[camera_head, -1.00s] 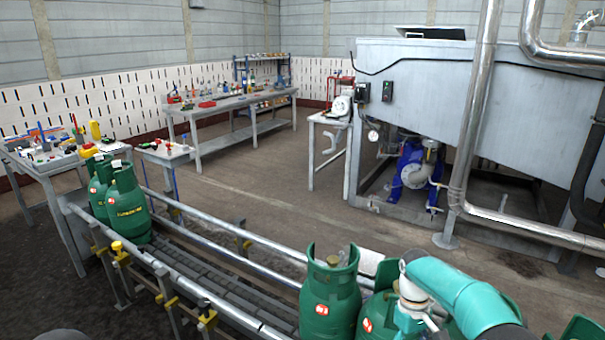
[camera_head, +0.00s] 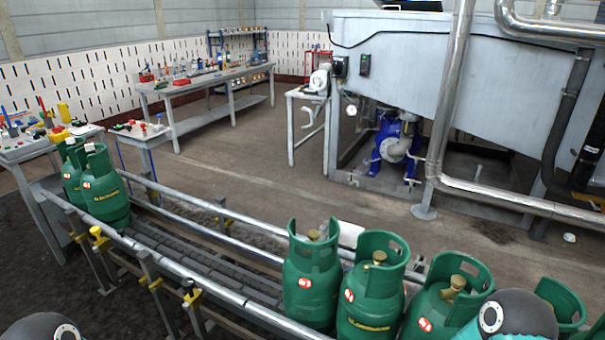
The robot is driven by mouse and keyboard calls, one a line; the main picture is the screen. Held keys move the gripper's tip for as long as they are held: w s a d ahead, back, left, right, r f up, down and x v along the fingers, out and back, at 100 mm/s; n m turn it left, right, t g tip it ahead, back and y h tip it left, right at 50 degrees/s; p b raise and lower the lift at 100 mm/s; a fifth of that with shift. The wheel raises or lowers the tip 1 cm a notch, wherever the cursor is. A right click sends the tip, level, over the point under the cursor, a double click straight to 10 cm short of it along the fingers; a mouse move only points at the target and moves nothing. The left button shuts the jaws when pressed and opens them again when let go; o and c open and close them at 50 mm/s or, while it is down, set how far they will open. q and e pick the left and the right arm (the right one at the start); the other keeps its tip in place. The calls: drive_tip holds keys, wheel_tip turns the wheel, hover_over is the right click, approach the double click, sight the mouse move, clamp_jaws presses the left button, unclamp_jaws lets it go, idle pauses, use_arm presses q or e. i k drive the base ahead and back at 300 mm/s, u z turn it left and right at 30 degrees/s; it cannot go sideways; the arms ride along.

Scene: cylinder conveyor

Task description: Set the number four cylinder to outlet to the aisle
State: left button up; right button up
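Green gas cylinders with cut-out collars and brass valves stand upright on the roller conveyor (camera_head: 180,243). In the near group I see a left cylinder (camera_head: 310,285), a second one (camera_head: 368,305), a third one (camera_head: 440,318) and, partly cut off at the right, another (camera_head: 562,300). Each of the first three has a round red-and-white sticker; its number is too small to read, so I cannot tell which is number four. Their outlet directions are unclear. Neither gripper shows; only dark rounded joints of my arms appear at the bottom left and bottom right.
More green cylinders (camera_head: 104,190) stand at the conveyor's far left end. Metal rails (camera_head: 200,279) run along both conveyor sides. Workbenches (camera_head: 205,88) and a large grey machine (camera_head: 430,90) with pipes stand beyond. The floor between them is open.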

sight(372, 300)
drive_tip(key=u, duration=0.05)
drive_tip(key=k, duration=0.45)
drive_tip(key=z, duration=0.65)
drive_tip(key=i, duration=1.2)
drive_tip(key=u, duration=0.6)
